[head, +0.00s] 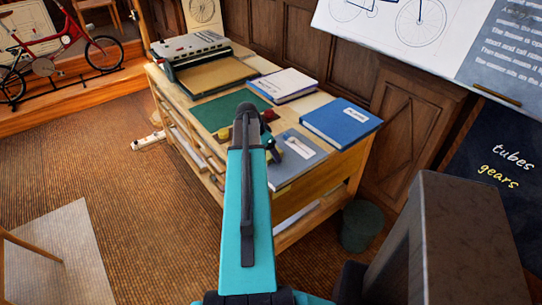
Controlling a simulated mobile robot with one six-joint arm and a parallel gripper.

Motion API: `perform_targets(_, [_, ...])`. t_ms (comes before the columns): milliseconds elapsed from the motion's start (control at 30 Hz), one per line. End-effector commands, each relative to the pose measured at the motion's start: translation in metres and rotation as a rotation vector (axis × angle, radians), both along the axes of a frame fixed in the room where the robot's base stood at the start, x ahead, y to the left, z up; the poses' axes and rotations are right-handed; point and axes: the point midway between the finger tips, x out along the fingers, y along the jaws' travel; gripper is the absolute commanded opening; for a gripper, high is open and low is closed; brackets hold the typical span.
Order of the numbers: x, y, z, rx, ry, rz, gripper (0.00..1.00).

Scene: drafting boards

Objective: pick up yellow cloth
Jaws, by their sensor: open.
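I cannot make out the yellow cloth for certain. A small dull-yellow patch (226,132) shows on the green mat (213,110), just left of my arm, and it may be part of the cloth. My turquoise arm reaches over the front of the wooden desk and hides part of the mat. My gripper (274,150) shows only as dark parts at the far end of the arm, above the desk top, and it is open. I see nothing held in it. Its distance from the yellow patch is hard to judge.
On the desk (318,172) lie a blue binder (341,122), a white-covered book (283,84) and a grey folder (300,168) at the front. A grey machine (190,47) and a brown tray (213,76) are at the back left. A green bin (361,225) stands on the floor.

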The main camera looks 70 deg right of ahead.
Motion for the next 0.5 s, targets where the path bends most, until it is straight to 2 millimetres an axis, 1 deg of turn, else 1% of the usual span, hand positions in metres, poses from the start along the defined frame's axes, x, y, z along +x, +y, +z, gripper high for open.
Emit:
perform_targets(33, [0.0000,0.0000,0.0001,0.000,0.000,0.000,0.64])
perform_targets(267, [0.0001,0.0000,0.0001,0.000,0.000,0.000,0.25])
perform_targets(500, [0.0000,0.0000,0.0002,0.000,0.000,0.000,0.25])
